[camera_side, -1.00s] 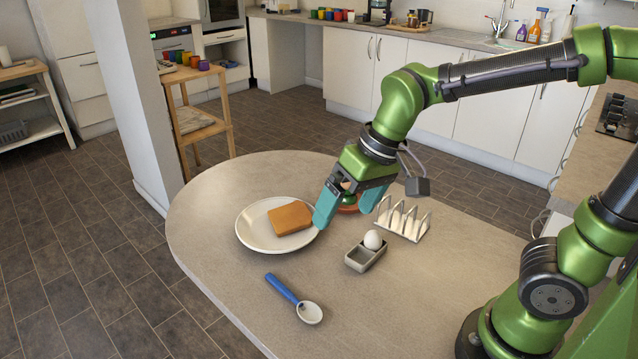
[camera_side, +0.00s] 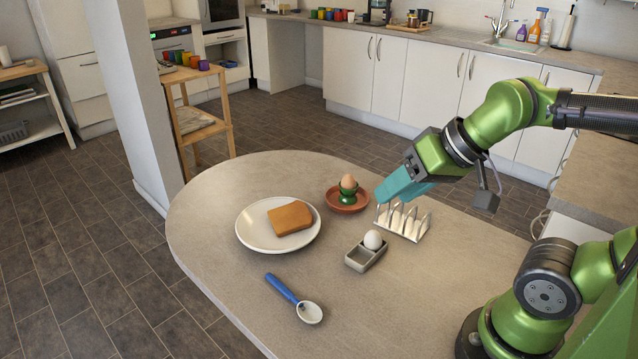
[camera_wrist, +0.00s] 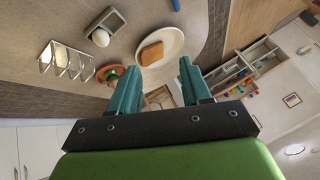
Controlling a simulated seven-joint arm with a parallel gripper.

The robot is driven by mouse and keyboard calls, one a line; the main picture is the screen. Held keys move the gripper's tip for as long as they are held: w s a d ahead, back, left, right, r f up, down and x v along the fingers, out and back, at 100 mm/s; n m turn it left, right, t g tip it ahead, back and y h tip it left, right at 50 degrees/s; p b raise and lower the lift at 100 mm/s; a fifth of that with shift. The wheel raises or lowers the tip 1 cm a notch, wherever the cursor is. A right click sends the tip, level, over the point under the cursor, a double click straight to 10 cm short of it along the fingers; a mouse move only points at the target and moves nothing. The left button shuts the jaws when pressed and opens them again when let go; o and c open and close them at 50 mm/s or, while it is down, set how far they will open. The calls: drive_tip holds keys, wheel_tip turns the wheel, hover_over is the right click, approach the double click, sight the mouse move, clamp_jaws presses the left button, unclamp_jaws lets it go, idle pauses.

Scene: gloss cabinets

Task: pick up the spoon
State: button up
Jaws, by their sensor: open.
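The spoon (camera_side: 293,298) lies on the near part of the table. It has a blue handle and a pale bowl, with the handle pointing up-left. Only a bit of its blue handle (camera_wrist: 176,5) shows at the top edge of the wrist view. My gripper (camera_side: 388,190) is in the air above the toast rack, well up and to the right of the spoon. Its two teal fingers (camera_wrist: 158,80) are apart with nothing between them in the wrist view.
A white plate (camera_side: 247,242) holds a slice of bread (camera_side: 290,217). An egg in a green cup (camera_side: 348,185) stands on a red-brown saucer (camera_side: 340,207). A grey holder (camera_side: 359,262) holds a white egg (camera_side: 373,240). A wire toast rack (camera_side: 413,225) stands beside it. The table around the spoon is clear.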

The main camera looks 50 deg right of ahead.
drive_tip(key=w+a+f+n+g+h, duration=0.1)
drive_tip(key=w+a+f+n+g, duration=0.2)
drive_tip(key=w+a, duration=0.35)
drive_tip(key=w+a+f+n+g, duration=0.1)
drive_tip(key=w+a+f+g, duration=0.35)
drive_tip(key=w, duration=0.25)
drive_tip(key=h, duration=0.1)
hover_over(287, 291)
drive_tip(key=shift+m, duration=0.4)
wheel_tip(287, 291, down, 11)
drive_tip(key=shift+s, duration=0.15)
drive_tip(key=shift+f, duration=2.9)
clamp_jaws()
